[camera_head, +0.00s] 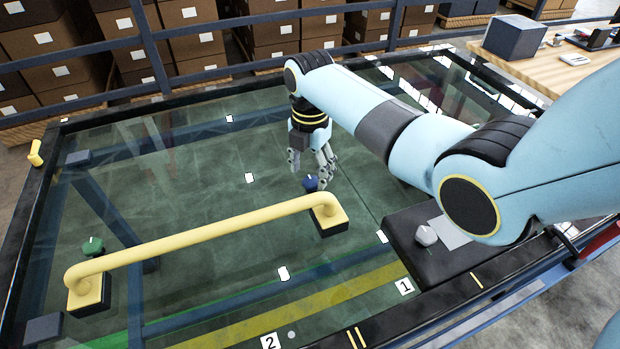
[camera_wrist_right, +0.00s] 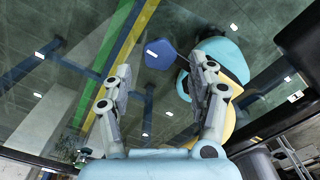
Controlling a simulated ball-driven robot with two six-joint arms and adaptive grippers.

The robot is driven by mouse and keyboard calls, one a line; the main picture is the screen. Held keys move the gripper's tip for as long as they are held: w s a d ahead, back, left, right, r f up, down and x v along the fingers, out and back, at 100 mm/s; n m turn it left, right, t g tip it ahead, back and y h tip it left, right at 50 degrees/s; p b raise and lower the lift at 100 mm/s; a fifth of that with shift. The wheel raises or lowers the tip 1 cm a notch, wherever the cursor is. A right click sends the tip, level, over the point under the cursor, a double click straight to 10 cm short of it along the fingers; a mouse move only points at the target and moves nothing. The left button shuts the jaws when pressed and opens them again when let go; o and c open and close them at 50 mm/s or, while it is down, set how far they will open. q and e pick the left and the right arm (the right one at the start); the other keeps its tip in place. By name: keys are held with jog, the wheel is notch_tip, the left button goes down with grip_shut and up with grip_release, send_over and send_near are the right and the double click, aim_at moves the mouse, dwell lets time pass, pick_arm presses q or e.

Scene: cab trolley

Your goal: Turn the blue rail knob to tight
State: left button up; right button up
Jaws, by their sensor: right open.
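The blue rail knob (camera_head: 311,184) sits on the glass panel just beyond the right end of the yellow rail (camera_head: 200,236). In the right wrist view it is a blue angular knob (camera_wrist_right: 161,54) with a short white mark on top. My right gripper (camera_head: 311,170) points down close above the knob, fingers spread to either side. In the wrist view the right gripper (camera_wrist_right: 163,72) is open, with the knob between and beyond its fingertips. I cannot tell whether a finger touches it. My left gripper is in neither view.
A green knob (camera_head: 93,246) stands near the rail's left end. A grey knob (camera_head: 427,235) sits on a black box (camera_head: 400,222) at right. A dark fence (camera_head: 230,78) and stacked cartons (camera_head: 50,40) stand behind. The glass left of my gripper is clear.

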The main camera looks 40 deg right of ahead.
aim_at(311, 184)
jog(key=shift+f, duration=1.45)
jog(key=c, duration=1.1)
jog(key=shift+c, duration=0.2)
jog(key=shift+r, duration=0.1)
